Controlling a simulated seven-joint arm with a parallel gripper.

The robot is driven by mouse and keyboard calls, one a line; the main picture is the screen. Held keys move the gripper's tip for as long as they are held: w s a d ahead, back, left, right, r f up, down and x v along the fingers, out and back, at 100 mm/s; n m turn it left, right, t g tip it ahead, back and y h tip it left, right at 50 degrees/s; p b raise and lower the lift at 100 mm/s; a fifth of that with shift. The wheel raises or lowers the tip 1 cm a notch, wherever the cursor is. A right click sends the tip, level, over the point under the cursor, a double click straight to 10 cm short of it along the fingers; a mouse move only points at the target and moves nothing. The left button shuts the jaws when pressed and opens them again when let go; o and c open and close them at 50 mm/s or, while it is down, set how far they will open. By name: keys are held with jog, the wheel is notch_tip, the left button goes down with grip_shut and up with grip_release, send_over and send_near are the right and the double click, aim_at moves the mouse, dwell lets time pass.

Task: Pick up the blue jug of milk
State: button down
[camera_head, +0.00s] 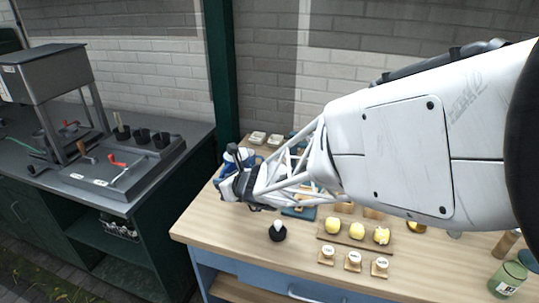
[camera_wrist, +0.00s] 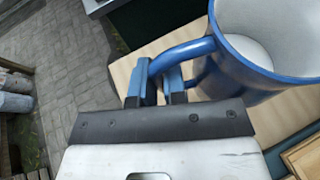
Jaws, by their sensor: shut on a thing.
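The blue jug of milk (camera_wrist: 238,68) is at the upper right in the wrist view, with white milk inside and its handle reaching left. My gripper (camera_wrist: 160,82) is shut on the jug's handle, one finger on each side of it. In the head view my gripper (camera_head: 238,178) is at the left end of the wooden table, and the blue jug (camera_head: 229,172) is mostly hidden behind it. I cannot tell whether the jug touches the table.
The wooden table (camera_head: 205,222) holds yellow rounds (camera_head: 356,231) on a board, small labelled blocks (camera_head: 353,260) and a dark holder with a white knob (camera_head: 278,231). Green jars (camera_head: 508,279) stand at the right. A grey bench (camera_head: 185,140) stands at the left, across a gap.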

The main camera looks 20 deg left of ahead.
jog(key=shift+r, duration=0.4)
jog(key=shift+w+a, duration=0.1)
dwell(0.7)
